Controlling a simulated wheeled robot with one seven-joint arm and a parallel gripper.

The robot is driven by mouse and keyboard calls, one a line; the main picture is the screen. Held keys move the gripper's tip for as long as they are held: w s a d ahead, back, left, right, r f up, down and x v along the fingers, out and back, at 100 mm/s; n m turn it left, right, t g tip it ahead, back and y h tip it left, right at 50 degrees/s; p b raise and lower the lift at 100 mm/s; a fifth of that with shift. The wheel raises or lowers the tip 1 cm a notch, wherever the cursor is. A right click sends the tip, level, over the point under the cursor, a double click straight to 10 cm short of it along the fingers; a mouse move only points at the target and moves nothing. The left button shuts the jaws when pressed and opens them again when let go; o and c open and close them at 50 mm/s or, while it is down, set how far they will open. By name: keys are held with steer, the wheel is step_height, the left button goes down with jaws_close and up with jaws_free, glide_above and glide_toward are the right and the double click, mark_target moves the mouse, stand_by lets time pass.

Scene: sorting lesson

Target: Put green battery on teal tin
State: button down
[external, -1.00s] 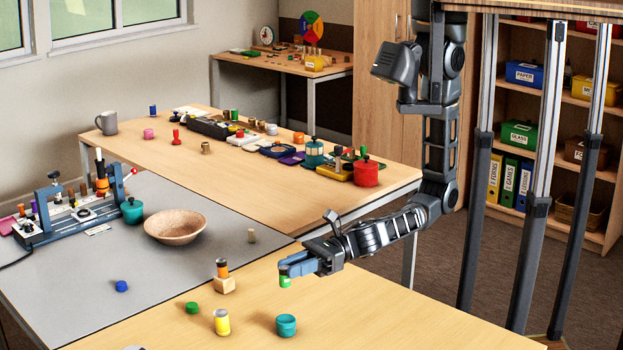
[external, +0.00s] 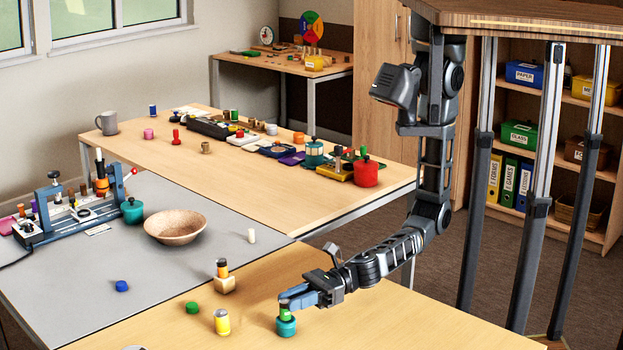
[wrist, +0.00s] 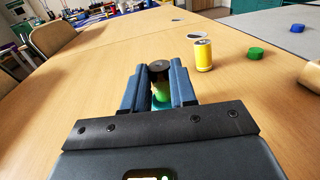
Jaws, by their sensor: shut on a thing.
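The teal tin (external: 286,327) stands on the near wooden table in the external view. My gripper (external: 287,303) is directly above it, shut on the green battery (external: 285,313). The battery is upright, with its dark top just above the fingers and its green lower part at the tin's top. I cannot tell whether it touches the tin. In the wrist view the green battery (wrist: 160,90) shows between the fingers of my gripper (wrist: 160,88), and a sliver of the teal tin (wrist: 158,105) shows beneath it. The rest of the tin is hidden there.
A yellow battery (external: 222,322) stands left of the tin. A green cap (external: 192,308) lies farther left. A wooden block (external: 224,284) with an orange-and-black piece (external: 222,268) on it stands behind them. The table right of the tin is clear.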

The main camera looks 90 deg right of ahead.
steer(key=shift+f, duration=0.2)
steer(key=c, duration=0.9)
jaws_free()
steer(key=shift+r, duration=0.1)
steer(key=shift+r, duration=0.1)
steer(key=b+v, duration=0.1)
steer(key=v, duration=1)
steer(key=shift+s+d, duration=0.3)
steer(key=shift+s, duration=0.1)
